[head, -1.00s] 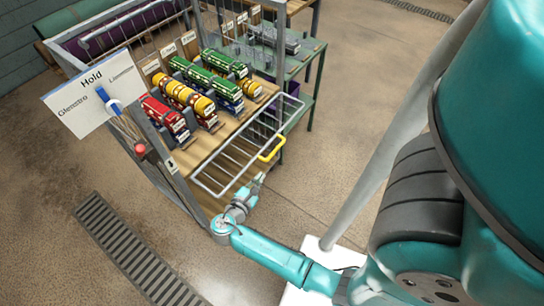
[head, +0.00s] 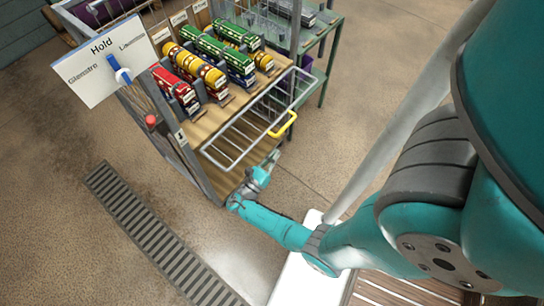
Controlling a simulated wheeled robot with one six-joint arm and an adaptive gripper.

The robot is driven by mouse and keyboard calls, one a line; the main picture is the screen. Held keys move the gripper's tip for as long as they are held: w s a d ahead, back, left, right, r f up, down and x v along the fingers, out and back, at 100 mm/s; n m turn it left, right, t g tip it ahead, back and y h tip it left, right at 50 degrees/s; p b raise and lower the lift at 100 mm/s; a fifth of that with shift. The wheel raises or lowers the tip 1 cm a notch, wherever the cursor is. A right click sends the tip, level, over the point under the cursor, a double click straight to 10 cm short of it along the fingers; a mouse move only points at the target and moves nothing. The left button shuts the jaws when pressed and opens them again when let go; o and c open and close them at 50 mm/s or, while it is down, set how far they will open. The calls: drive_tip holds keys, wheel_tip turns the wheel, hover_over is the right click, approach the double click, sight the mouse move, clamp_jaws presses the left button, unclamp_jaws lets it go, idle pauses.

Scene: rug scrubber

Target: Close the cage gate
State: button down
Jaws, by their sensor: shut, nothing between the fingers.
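The cage gate (head: 232,148) is a grey barred frame across the front of the cage, in front of the wooden shelf. It seems to lean outward, but its exact angle and hinge are hard to tell. A yellow handle (head: 283,124) sits on its outer rail. My gripper (head: 273,158) is just below and in front of the handle, apart from it in the picture. Its fingers are small in view; it is shut and holds nothing. My arm reaches up to it from the lower right.
A "Hold" sign (head: 88,78) with a blue pointer and a red button (head: 151,120) are at the left. A green table (head: 326,38) stands behind right. A floor grate (head: 150,232) lies left; open floor lies around.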

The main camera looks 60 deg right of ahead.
drive_tip(key=d+r, duration=0.5)
drive_tip(key=d, duration=0.1)
drive_tip(key=shift+s+d+r, duration=0.2)
drive_tip(key=shift+r, duration=0.1)
drive_tip(key=shift+r, duration=0.1)
idle(0.3)
